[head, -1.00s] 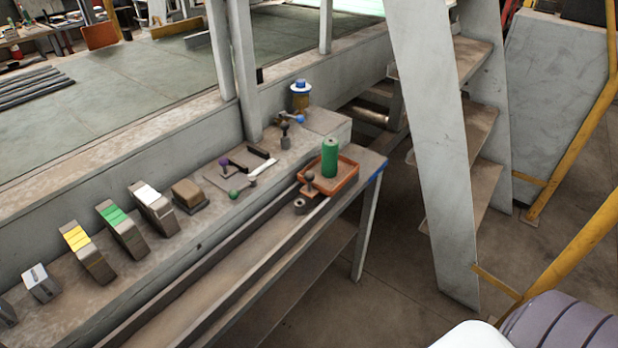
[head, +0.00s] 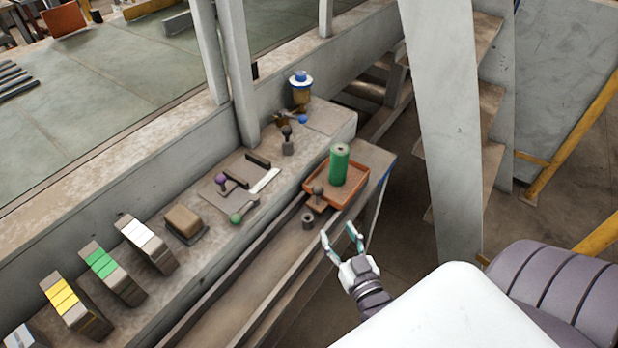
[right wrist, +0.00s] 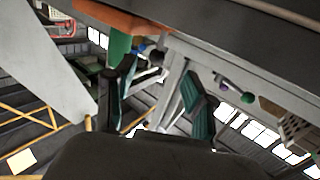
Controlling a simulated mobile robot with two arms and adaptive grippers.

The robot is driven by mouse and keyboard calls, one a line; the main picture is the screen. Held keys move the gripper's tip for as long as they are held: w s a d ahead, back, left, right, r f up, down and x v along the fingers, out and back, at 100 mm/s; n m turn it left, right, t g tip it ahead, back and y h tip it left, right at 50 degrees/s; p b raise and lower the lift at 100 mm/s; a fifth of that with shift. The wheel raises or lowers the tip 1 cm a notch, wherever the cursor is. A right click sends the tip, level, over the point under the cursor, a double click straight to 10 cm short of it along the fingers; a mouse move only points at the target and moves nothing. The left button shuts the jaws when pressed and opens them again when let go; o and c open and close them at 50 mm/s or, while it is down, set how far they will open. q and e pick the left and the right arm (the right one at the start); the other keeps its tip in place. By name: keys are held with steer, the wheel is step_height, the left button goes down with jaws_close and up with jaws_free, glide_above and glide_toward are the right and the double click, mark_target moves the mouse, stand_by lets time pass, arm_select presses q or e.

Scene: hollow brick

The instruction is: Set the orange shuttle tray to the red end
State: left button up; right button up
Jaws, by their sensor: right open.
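The orange shuttle tray (head: 356,196) sits near the far end of the low rail bench, close to a blue-marked end (head: 386,172). A green cylinder (head: 339,166) stands in it, and a dark ball-topped handle (head: 318,191) is at its near left side. No red end can be made out. My right gripper (head: 340,233) is open and empty, just in front of the tray and apart from it. In the right wrist view, the tray (right wrist: 120,18) shows at the top beyond the open fingers (right wrist: 160,72). My left gripper is not in view.
The higher ledge holds purple (head: 222,180) and green (head: 236,218) knobs, a brown block (head: 185,220) and several coloured-top blocks. A grey post (head: 447,120) and steps stand at right. The rail channel left of the tray looks clear.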

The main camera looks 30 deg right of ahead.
mark_target(318, 195)
steer(key=w, duration=0.2)
steer(key=w+r+p, duration=0.1)
steer(key=w, duration=0.1)
steer(key=shift+d, duration=0.4)
steer(key=w, duration=0.4)
steer(key=shift+d+f+p, duration=0.15)
steer(key=shift+d+p, duration=0.15)
steer(key=shift+d, duration=0.1)
steer(key=w, duration=0.3)
steer(key=shift+w+d+f, duration=0.1)
steer(key=shift+w+d, duration=0.15)
steer(key=shift+d, duration=0.1)
steer(key=shift+w, duration=0.3)
steer(key=shift+w+d, duration=0.1)
steer(key=shift+w, duration=0.15)
steer(key=c, duration=1)
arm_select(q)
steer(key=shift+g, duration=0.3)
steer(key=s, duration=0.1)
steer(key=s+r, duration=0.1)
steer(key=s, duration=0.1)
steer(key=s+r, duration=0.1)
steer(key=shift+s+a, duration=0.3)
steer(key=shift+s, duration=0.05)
arm_select(e)
jaws_close()
steer(key=shift+s, duration=0.1)
